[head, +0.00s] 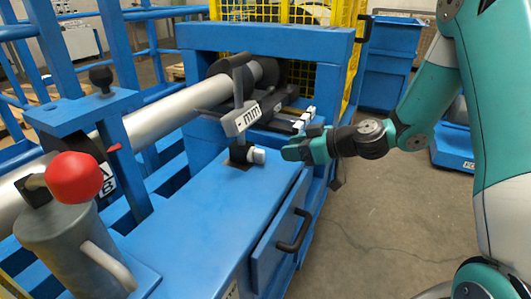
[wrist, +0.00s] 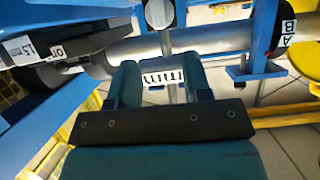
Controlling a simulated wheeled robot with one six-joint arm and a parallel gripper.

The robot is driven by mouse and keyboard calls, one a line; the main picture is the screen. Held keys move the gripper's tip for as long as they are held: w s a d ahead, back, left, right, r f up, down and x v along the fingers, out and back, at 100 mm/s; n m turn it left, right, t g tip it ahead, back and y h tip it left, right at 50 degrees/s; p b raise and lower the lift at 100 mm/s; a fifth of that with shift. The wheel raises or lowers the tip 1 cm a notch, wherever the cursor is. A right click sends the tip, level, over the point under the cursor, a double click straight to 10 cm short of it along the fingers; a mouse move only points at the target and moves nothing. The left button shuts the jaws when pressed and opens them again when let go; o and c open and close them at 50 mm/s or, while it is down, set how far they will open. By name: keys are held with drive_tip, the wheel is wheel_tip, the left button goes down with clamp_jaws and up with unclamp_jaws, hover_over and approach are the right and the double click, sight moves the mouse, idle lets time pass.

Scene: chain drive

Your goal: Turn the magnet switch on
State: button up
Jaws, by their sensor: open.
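The magnet switch appears to be the pale round knob (head: 258,156) on a small dark base (head: 239,154) on the blue bench. A grey post rises from the base and carries a grey block marked "mm" (head: 242,118). My teal gripper (head: 291,152) is just right of the knob, pointing at it with a small gap. In the wrist view my gripper (wrist: 160,78) has its two fingers apart, with the "mm" label (wrist: 164,77) showing between them. No object is held.
A long silver roller (head: 165,115) runs behind the bench (head: 210,215). A red ball knob (head: 74,178) and grey can stand at front left. A drawer handle (head: 293,232) juts from the bench front. Yellow mesh (head: 283,12) stands behind. The floor at right is mostly free.

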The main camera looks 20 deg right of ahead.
sight(263, 151)
drive_tip(key=x, duration=0.8)
drive_tip(key=shift+w+a+f, duration=0.15)
drive_tip(key=shift+c, duration=0.3)
clamp_jaws()
